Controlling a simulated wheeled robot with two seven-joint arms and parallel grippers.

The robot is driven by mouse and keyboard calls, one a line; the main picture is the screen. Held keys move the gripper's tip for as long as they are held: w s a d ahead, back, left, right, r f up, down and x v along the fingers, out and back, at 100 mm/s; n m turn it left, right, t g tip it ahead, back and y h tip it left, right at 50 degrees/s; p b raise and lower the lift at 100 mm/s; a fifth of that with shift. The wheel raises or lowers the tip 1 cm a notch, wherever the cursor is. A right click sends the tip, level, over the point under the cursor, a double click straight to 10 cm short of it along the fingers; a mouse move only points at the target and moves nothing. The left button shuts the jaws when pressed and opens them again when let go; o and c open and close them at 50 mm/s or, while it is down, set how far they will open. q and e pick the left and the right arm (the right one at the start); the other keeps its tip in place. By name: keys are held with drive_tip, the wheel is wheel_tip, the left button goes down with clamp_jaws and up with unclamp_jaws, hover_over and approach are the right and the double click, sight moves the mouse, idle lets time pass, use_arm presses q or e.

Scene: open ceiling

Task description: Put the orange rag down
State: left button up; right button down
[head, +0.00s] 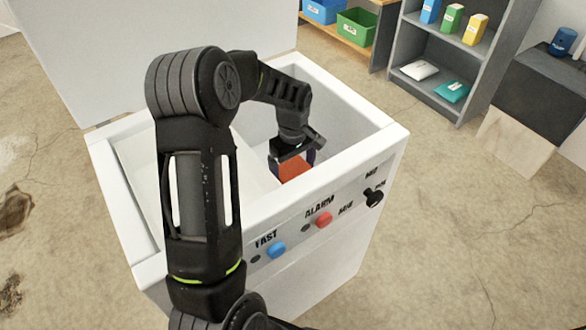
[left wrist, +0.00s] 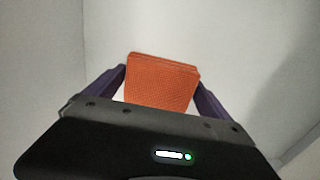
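The orange rag (head: 294,168) is a folded block inside the open white chest freezer (head: 127,205), in its right-hand part. In the left wrist view the rag (left wrist: 162,82) sits between the two purple fingers, whose tips meet its side edges. My left gripper (head: 292,162) reaches down into the freezer and is shut on the rag. Whether the rag's underside touches the freezer floor is hidden. My right gripper is not in view.
The raised lid (head: 170,45) stands behind the freezer. Its front panel has a blue button (head: 277,250), a red button (head: 324,219) and a black knob (head: 373,197). A grey shelf (head: 440,97) and a dark box (head: 540,95) stand at the back right. Floor on the right is clear.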

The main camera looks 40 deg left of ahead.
sight(293, 169)
use_arm(q)
drive_tip(key=shift+o, duration=0.4)
drive_tip(key=shift+r, duration=0.1)
drive_tip(key=shift+r, duration=0.2)
wheel_tip(293, 169, up, 12)
drive_tip(key=p, duration=0.3)
drive_tip(key=shift+f, duration=0.15)
idle(0.4)
